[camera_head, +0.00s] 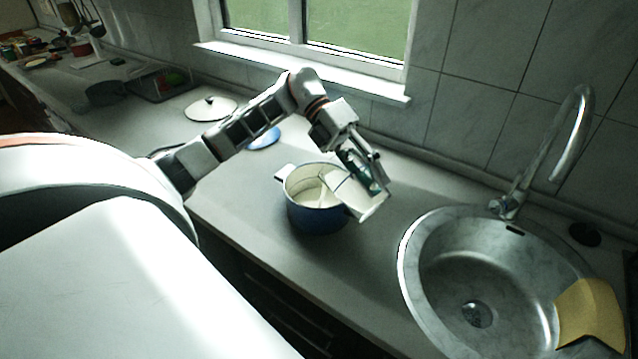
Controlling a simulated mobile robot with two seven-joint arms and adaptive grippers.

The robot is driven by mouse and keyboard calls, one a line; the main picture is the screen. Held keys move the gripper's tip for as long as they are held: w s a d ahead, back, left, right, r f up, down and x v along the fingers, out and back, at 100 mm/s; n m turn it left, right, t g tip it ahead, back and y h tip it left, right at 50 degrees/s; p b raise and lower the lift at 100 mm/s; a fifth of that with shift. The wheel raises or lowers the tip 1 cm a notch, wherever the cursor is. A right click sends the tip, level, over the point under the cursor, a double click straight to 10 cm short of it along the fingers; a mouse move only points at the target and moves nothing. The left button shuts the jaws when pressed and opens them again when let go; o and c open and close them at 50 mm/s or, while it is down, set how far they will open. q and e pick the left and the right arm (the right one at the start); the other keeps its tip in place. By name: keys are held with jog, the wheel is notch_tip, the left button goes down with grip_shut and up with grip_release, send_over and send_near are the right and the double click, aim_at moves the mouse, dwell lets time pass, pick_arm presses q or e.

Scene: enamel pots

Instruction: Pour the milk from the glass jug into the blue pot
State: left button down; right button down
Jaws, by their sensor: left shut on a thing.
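The blue pot (318,216) stands open on the counter left of the sink, with a pale inside and a light handle at its left. My left gripper (369,180) is shut on the glass jug (367,202). The jug is tilted far over, its mouth toward the left, above the right part of the pot's rim. White milk shows in the jug, and a thin pale stream seems to fall into the pot. How much milk lies in the pot is hard to tell. My right gripper is not in view.
A round steel sink (407,262) with a tall tap (575,130) is at the right, a yellow cloth (590,314) on its rim. A white lid (210,108) and a blue lid (264,138) lie behind my arm. The window wall bounds the back.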

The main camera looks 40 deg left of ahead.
pick_arm(q)
jog(key=shift+a+r+h, duration=0.2)
jog(key=shift+a+h, duration=0.05)
jog(key=shift+h, duration=0.15)
dwell(0.3)
